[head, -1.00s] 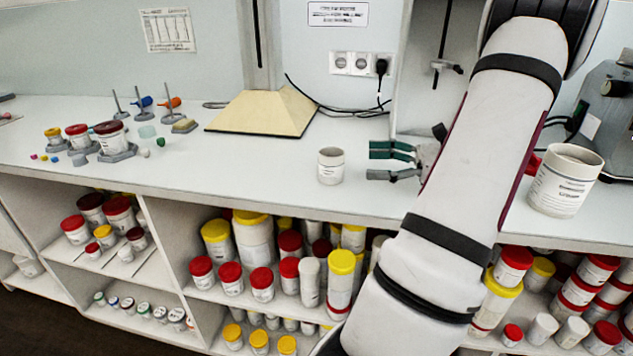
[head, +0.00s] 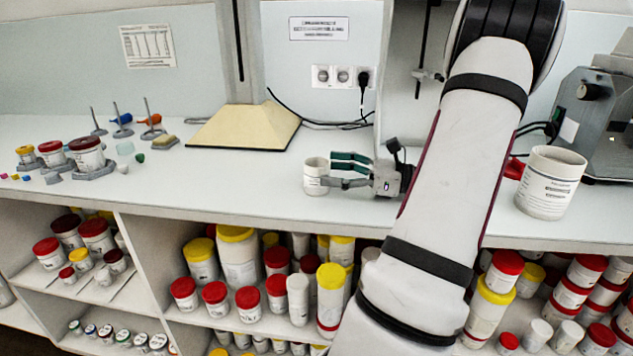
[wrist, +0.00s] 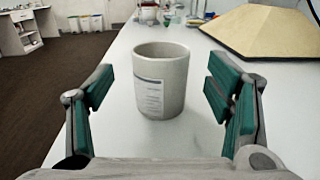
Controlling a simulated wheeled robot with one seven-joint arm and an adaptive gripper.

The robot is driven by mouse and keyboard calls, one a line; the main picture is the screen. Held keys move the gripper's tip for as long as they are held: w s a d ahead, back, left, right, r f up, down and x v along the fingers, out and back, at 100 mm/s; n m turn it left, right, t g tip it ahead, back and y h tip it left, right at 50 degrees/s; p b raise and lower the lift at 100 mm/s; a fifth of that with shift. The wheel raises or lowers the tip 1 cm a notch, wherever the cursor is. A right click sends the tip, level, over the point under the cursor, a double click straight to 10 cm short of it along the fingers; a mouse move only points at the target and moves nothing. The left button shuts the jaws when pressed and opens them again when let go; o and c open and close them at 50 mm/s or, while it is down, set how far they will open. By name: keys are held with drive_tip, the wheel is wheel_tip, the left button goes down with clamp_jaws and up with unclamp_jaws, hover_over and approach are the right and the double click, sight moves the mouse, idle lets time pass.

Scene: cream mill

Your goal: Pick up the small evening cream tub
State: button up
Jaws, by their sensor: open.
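A small white tub (head: 315,177) with a printed label stands upright on the white counter, left of my gripper; I take it to be the small evening cream tub, though its label is too small to read. My gripper (head: 338,170) is open, with its green-padded fingers pointing left at the tub. In the wrist view the tub (wrist: 162,82) stands centred ahead, between and slightly beyond the open fingertips (wrist: 160,90), with gaps on both sides. A larger white tub (head: 549,183) of similar look stands on the counter at the right, behind my arm's far side.
A cream-coloured wedge-shaped block (head: 243,127) lies behind the small tub. Several lidded jars on grey stands (head: 88,158) are at the left. A grey machine (head: 598,120) stands at the right. Shelves below the counter (head: 200,200) hold many jars.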

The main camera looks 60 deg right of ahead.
sight(329, 170)
drive_tip(key=b+x, duration=0.1)
drive_tip(key=x, duration=0.3)
drive_tip(key=shift+w+f, duration=0.1)
drive_tip(key=shift+f, duration=0.05)
drive_tip(key=c, duration=1.1)
